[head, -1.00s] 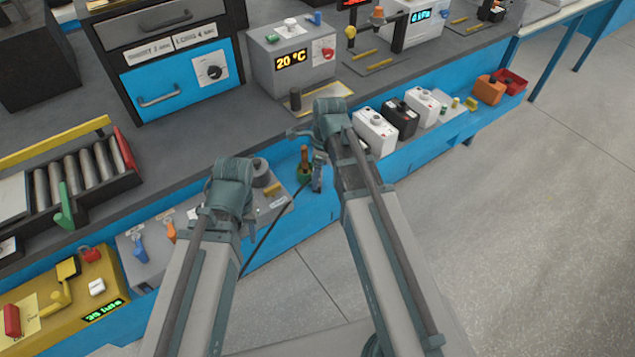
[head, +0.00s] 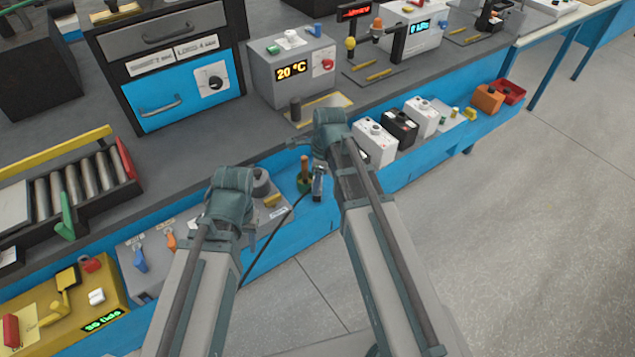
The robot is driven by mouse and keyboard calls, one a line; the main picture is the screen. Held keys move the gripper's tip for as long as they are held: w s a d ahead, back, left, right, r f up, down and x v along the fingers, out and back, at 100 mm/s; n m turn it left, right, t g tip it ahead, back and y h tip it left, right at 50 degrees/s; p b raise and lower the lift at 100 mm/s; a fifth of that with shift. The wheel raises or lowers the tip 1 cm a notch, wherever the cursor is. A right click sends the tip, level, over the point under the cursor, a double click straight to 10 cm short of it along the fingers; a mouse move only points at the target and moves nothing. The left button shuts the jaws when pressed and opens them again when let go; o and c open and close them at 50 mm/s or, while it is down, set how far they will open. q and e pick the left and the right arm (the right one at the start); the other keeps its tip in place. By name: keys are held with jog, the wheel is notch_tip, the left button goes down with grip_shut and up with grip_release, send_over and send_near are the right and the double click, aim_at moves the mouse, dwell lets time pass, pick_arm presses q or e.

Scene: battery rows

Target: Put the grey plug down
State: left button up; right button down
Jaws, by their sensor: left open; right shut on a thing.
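My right gripper (head: 318,181) shows beside its forearm, low over the blue front ledge. It is shut on a small grey piece, which I take to be the grey plug (head: 318,194); the fingers and arm hide most of it. A black cable (head: 270,236) slants from near this gripper down to the left, behind my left arm. My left gripper (head: 246,236) is open and mostly hidden behind its own wrist, above the grey panel (head: 278,212). I see nothing held in it.
A green pot with a brown handle (head: 304,172) stands just left of my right gripper. White and black boxes (head: 400,128) line the ledge to the right. A yellow panel (head: 60,310) lies at lower left. The grey box showing 20 °C (head: 290,85) stands behind on the bench.

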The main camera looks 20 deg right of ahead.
notch_tip(320, 180, up, 10)
jog(key=p, duration=0.9)
jog(key=shift+f, duration=0.15)
jog(key=shift+f, duration=0.1)
